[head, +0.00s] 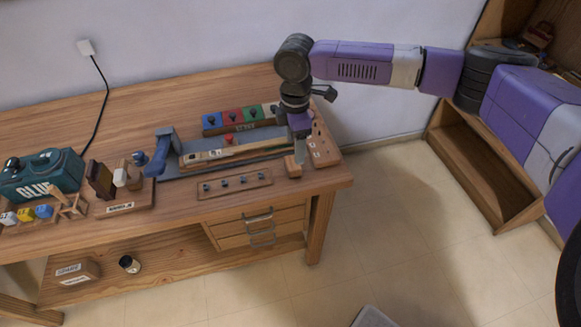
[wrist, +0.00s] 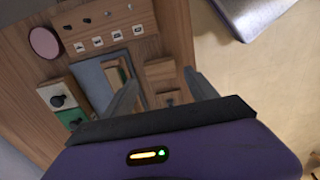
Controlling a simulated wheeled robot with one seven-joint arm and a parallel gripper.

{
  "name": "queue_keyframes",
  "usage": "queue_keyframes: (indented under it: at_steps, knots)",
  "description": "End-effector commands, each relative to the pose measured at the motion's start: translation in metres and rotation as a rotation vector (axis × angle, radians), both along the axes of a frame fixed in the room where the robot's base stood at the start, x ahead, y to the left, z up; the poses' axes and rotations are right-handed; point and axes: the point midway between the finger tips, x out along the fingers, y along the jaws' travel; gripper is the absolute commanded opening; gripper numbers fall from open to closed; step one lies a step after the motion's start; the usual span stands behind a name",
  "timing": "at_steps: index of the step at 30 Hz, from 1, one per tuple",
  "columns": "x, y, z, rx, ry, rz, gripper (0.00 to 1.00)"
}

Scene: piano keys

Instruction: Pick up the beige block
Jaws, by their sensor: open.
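A beige, light-wood block (head: 293,167) sits near the front right corner of the workbench. My gripper (head: 300,150) is above it, pointing down, and partly covers the area behind it. In the wrist view, my gripper's two fingers (wrist: 162,95) are apart, with nothing held between them. A tan wooden block (wrist: 160,70) shows just beyond and between the fingertips, with a second small wooden piece (wrist: 168,98) lower down. I cannot tell how far the fingertips are above the block.
A pegged wooden strip (head: 234,184) lies left of the block. A blue clamp-like tool (head: 160,155) and a row of coloured blocks (head: 232,119) stand further back. A teal glue box (head: 42,174) is far left. The bench edge is close; open floor (head: 400,220) lies right.

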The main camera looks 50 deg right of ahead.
Motion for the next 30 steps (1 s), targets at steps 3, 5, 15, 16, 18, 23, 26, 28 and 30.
queue_keyframes:
  at_steps: [3, 5, 15, 16, 18, 23, 26, 28, 30]
  knots:
    - [0.001, 0.001, -0.011, 0.003, -0.002, 0.004, 0.67]
    - [0.001, 0.002, -0.018, 0.002, -0.001, 0.004, 0.67]
    - [0.003, 0.005, -0.06, 0.001, -0.003, 0.002, 0.67]
    - [0.003, 0.005, -0.064, 0.002, -0.004, 0.002, 0.67]
    - [0.003, 0.005, -0.07, 0.002, -0.004, 0.002, 0.67]
    - [0.003, 0.005, -0.075, 0.002, -0.006, 0.002, 0.67]
    - [0.003, 0.005, -0.075, 0.002, -0.006, 0.002, 0.67]
    - [0.003, 0.005, -0.075, 0.002, -0.006, 0.002, 0.61]
    - [0.003, 0.005, -0.075, 0.002, -0.006, 0.002, 0.47]
